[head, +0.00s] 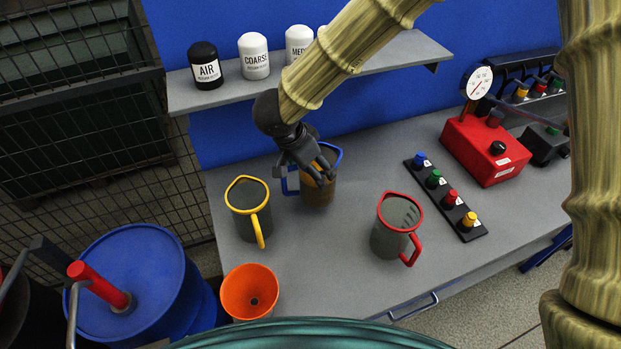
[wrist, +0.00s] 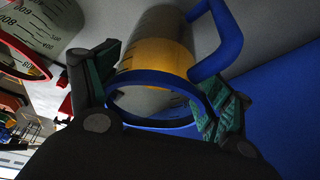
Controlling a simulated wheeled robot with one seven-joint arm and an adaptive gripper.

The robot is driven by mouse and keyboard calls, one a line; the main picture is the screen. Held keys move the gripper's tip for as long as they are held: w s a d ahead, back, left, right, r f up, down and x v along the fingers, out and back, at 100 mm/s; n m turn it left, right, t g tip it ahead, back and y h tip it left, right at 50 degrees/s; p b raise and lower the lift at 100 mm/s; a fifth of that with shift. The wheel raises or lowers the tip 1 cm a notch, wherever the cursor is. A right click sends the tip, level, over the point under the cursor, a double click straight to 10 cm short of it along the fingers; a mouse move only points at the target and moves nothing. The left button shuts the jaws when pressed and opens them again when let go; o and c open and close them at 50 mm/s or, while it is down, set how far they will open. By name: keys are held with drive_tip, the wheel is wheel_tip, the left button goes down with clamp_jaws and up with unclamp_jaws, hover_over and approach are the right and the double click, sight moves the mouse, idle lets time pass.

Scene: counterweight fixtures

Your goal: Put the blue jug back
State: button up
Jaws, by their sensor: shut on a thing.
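The blue jug has a blue rim and handle and a clear grey body with amber content; it stands at the back of the grey bench in the head view (head: 318,192). In the wrist view the blue jug (wrist: 160,60) lies between my fingers, its rim close to the palm. My gripper (head: 318,172) reaches down onto it from above and is shut on it; in the wrist view my gripper (wrist: 160,95) has a finger on each side of the rim. Whether the jug's base touches the bench I cannot tell.
A yellow-rimmed jug (head: 248,208) stands close on the left, a red-rimmed jug (head: 392,230) on the right. An orange funnel (head: 249,290) is at the front left. A shelf (head: 385,62) with labelled canisters hangs above. A button strip (head: 446,198) and red gauge box (head: 484,150) lie right.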

drive_tip(key=shift+f+p, duration=0.45)
drive_tip(key=shift+f, duration=1.85)
drive_tip(key=shift+s, duration=0.1)
drive_tip(key=o, duration=2)
drive_tip(key=shift+f, duration=0.1)
drive_tip(key=b+v, duration=0.2)
drive_tip(key=v, duration=1)
